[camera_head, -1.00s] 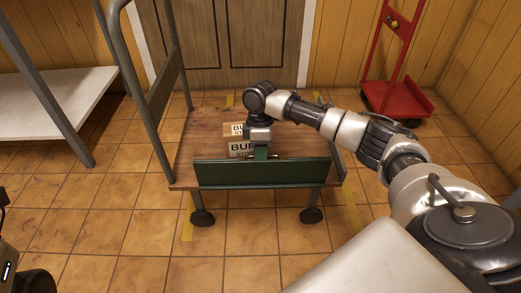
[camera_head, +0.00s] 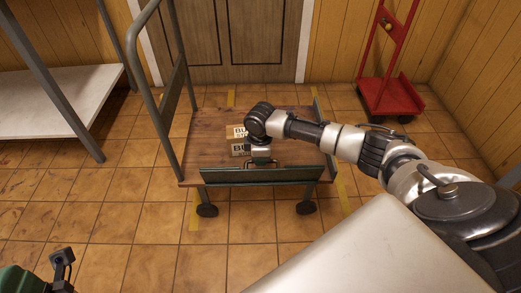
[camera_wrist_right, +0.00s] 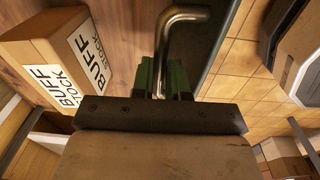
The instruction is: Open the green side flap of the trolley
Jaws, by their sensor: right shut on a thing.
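The trolley (camera_head: 205,152) has a wooden deck and grey end frames. Its dark green side flap (camera_head: 235,177) is along the near edge and shows as a narrow, foreshortened strip. My right gripper (camera_head: 262,163) is at the flap's top edge near its middle. In the right wrist view, the green-tipped fingers (camera_wrist_right: 162,82) are closed around a bent metal handle (camera_wrist_right: 184,14) beside the dark flap (camera_wrist_right: 213,25). The fingers partly hide the handle's lower part.
A white shelf (camera_head: 50,108) is left, a red hand truck (camera_head: 388,92) right. Tiled floor before the trolley is clear. A green object (camera_head: 20,280) shows bottom left.

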